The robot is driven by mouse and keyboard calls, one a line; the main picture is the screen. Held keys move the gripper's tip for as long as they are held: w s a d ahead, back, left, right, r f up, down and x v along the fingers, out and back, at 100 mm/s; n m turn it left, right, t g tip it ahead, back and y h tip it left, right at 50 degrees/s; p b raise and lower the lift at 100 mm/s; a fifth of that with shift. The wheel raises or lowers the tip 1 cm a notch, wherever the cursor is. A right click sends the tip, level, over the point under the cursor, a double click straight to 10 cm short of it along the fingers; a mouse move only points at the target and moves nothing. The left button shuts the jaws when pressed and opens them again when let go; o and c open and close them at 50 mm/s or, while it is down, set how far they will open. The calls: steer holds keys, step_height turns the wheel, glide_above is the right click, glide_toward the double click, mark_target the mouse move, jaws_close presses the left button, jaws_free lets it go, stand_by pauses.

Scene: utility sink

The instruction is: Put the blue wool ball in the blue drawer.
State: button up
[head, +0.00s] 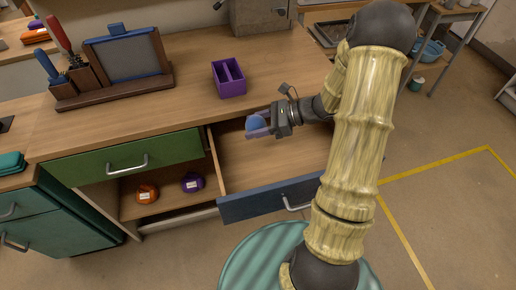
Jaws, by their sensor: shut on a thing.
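The blue wool ball (254,123) is between the fingers of my gripper (258,124), which is shut on it. The blue drawer (268,200) is pulled open, with its blue front toward me and its bare wooden inside showing. My gripper and the ball appear over the back left part of the open drawer, near the counter's front edge. How high the ball is above the drawer floor I cannot tell. My arm hides the drawer's right part.
A purple divided box (228,78) and a wooden tool rack (112,92) stand on the counter. Yellow lines (437,163) mark the floor at right.

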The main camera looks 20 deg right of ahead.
glide_above(256, 154)
step_height(256, 154, down, 7)
steer(key=shift+w+r+b, duration=0.1)
steer(key=shift+r+b, duration=0.05)
steer(key=shift+b, duration=0.25)
steer(key=shift+f+b, duration=0.35)
steer(key=shift+f, duration=1.85)
steer(key=shift+f, duration=0.15)
steer(key=o, duration=1)
